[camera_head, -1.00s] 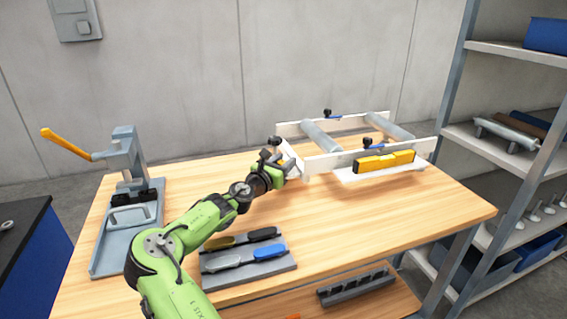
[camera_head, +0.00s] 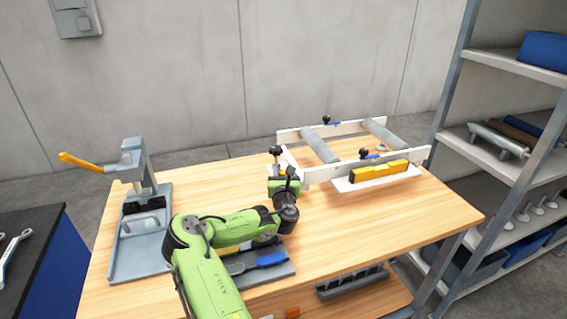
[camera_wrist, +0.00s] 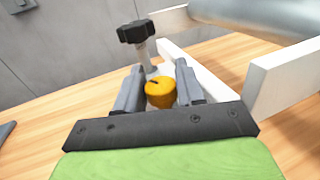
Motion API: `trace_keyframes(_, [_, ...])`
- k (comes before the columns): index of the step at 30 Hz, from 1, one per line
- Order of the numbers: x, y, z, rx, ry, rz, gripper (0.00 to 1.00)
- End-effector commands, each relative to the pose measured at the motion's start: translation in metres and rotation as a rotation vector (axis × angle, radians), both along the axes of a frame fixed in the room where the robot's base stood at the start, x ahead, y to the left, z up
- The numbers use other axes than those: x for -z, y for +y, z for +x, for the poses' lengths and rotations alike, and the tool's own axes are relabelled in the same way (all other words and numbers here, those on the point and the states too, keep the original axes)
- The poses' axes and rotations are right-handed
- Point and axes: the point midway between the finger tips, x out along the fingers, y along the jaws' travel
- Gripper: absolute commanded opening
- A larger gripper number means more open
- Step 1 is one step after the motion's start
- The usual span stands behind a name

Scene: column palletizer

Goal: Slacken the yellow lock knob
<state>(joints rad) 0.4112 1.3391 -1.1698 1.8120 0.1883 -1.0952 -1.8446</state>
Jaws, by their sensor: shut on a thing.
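The yellow lock knob (camera_wrist: 160,93) sits between the two grey fingers of my gripper (camera_wrist: 158,88) in the wrist view. It is round, with a dark slot mark on its top. My gripper is shut on it. In the head view my gripper (camera_head: 281,172) is at the near left corner of the white roller frame (camera_head: 316,170), and the knob is mostly hidden there. A black star-shaped handle on a grey post (camera_wrist: 140,38) stands just beyond the yellow knob and also shows in the head view (camera_head: 276,151).
A yellow level (camera_head: 380,170) lies on the frame's white ledge, at the right. A grey press with an orange lever (camera_head: 135,175) stands at the left. A tray with a blue-handled tool (camera_head: 270,259) lies near my arm. The tabletop's right front (camera_head: 400,215) is clear.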

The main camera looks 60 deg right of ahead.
Motion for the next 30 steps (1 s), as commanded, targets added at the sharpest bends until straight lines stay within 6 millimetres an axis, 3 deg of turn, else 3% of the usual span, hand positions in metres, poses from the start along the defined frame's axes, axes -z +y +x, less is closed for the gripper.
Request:
trace_keyframes(9, [-0.0005,-0.0001,0.0002,-0.099,0.0,-0.001,0.07])
trace_keyframes(23, [0.0006,-0.0001,0.0004,-0.11,0.0,-0.003,0.07])
trace_keyframes(24, [0.0006,-0.0001,0.0005,-0.11,0.0,-0.003,0.44])
trace_keyframes(27, [0.0005,-0.0001,0.0005,-0.11,0.0,-0.003,0.59])
trace_keyframes(30, [0.0004,-0.0001,0.0006,-0.11,0.0,-0.003,0.59])
